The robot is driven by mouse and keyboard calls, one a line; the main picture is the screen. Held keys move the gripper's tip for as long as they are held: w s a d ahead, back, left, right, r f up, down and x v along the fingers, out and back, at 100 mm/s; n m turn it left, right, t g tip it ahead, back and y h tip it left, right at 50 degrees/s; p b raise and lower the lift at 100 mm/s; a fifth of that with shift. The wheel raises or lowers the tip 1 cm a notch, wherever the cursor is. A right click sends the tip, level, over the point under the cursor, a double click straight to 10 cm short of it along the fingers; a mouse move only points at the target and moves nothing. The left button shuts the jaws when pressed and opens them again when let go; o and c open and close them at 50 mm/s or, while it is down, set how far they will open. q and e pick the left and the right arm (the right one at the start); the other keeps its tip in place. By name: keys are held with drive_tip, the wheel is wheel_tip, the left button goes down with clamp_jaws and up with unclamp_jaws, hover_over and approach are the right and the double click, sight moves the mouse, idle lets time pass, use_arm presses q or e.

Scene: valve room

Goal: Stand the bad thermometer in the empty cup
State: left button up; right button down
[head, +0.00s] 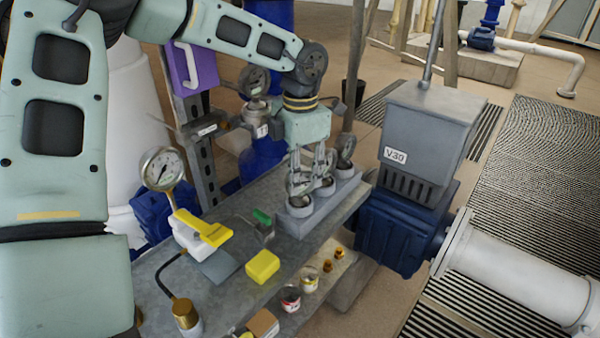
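A grey block (297,226) with a row of three round cups stands on the metal bench. A dial thermometer (346,148) stands upright in the far right cup. My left gripper (313,182) points down over the near and middle cups, its fingers low between them. A dark round dial (299,184) shows at the fingers, just above the near cup (300,207). The fingers and dial overlap, so I cannot tell whether they grip it or whether it touches the cup. The middle cup (326,188) is partly hidden by the fingers. My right gripper is out of view.
A pressure gauge (161,169) on a yellow-handled pump stands left on the bench (222,290). A green-handled valve (262,217) and a yellow block (262,266) lie near the cup block. Small tins (290,298) and brass fittings sit below. A grey V30 box (425,125) rises right.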

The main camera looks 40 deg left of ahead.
use_arm(q)
drive_tip(key=o, duration=0.4)
drive_tip(key=shift+c, duration=0.2)
drive_tip(key=shift+r, duration=0.1)
wheel_tip(320, 180, up, 12)
drive_tip(key=shift+d, duration=0.1)
